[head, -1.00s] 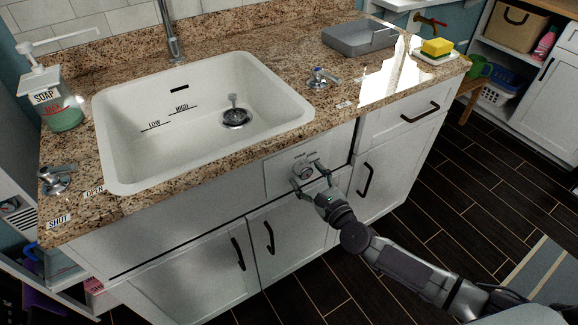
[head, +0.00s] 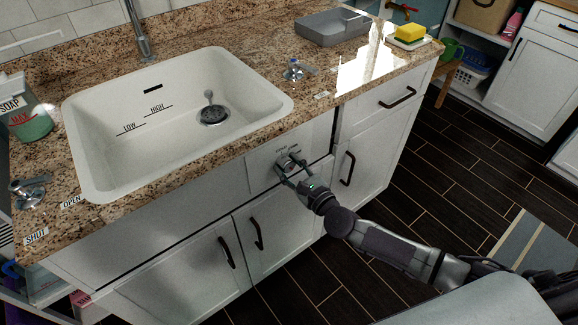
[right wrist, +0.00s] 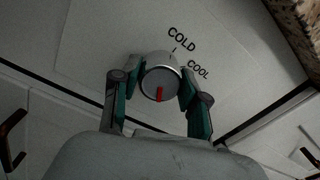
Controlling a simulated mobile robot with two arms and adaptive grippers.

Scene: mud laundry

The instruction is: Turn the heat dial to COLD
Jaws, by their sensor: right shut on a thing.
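The heat dial (right wrist: 160,70) is a round silver-grey knob with a red mark on its face, on a pale panel. In the right wrist view the red mark points down in the picture, away from the COLD label (right wrist: 182,40) above right. A COOL label (right wrist: 198,72) is at the right. My right gripper (right wrist: 160,84) has one finger on each side of the dial and is shut on it. In the head view the dial (head: 286,160) is on the cabinet front below the sink, partly hidden by my right gripper (head: 291,169). My left gripper is not in view.
The granite counter (head: 225,150) overhangs the panel. Black handles (head: 348,168) stick out from the cabinet doors near my right arm. The white sink (head: 185,85) is above. The dark floor (head: 410,185) at the right is mostly clear.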

